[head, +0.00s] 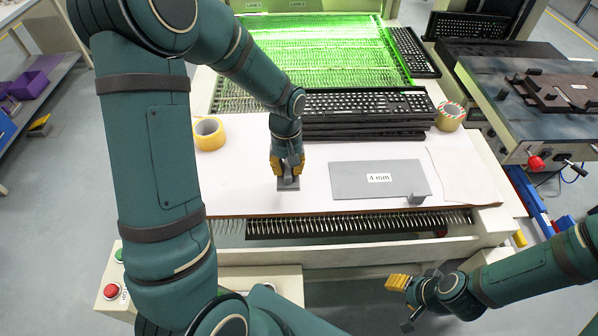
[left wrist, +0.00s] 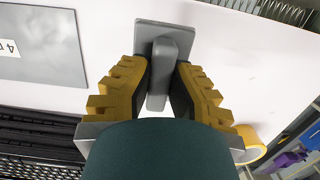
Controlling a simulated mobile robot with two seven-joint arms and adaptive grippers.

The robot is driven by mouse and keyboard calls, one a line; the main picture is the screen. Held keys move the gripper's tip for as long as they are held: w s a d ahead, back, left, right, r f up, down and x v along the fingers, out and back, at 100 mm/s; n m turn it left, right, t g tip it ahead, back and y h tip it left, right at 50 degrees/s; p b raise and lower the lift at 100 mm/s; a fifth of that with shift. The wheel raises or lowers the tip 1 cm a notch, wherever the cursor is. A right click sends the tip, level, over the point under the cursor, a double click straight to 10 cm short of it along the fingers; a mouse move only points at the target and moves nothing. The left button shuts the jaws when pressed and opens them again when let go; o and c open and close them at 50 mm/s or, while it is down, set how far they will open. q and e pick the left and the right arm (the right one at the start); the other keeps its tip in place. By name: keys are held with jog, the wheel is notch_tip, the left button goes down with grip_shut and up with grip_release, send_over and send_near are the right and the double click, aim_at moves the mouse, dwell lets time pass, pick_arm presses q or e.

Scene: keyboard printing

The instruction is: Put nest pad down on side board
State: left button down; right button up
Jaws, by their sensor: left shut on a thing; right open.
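My left gripper (head: 288,166) is shut on the nest pad (head: 288,184), a small grey flat plate with an upright grip. In the left wrist view the pad (left wrist: 166,45) shows its grip between the two yellow-backed fingers (left wrist: 160,85). The pad is over the white side board (head: 250,195), near its front edge. I cannot tell whether it touches the board. My right gripper (head: 404,303) is open and empty, low in front of the board at the right.
A grey plate marked "4 mm" (head: 350,188) lies to the right, with a small grey block (head: 417,198) at its corner. Tape rolls (head: 208,134) (head: 449,117) flank stacked black keyboards (head: 365,104) behind. A bristle strip (head: 350,222) runs along the front. White board is clear around the pad.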

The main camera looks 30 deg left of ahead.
aim_at(289, 180)
pick_arm(q)
notch_tip(289, 180, down, 6)
jog(key=shift+b, duration=0.5)
jog(key=shift+f, duration=0.15)
jog(key=c, duration=1.1)
grip_release()
jog(key=shift+o, duration=0.2)
jog(key=shift+r, duration=0.2)
jog(key=shift+w+r, duration=0.1)
jog(key=shift+r, duration=0.2)
jog(key=r, duration=0.3)
jog(key=r+p, duration=0.1)
jog(key=r, duration=0.3)
jog(key=w+r+p, duration=0.1)
jog(key=r, duration=0.3)
jog(key=shift+a+r, duration=0.2)
jog(key=shift+a, duration=0.15)
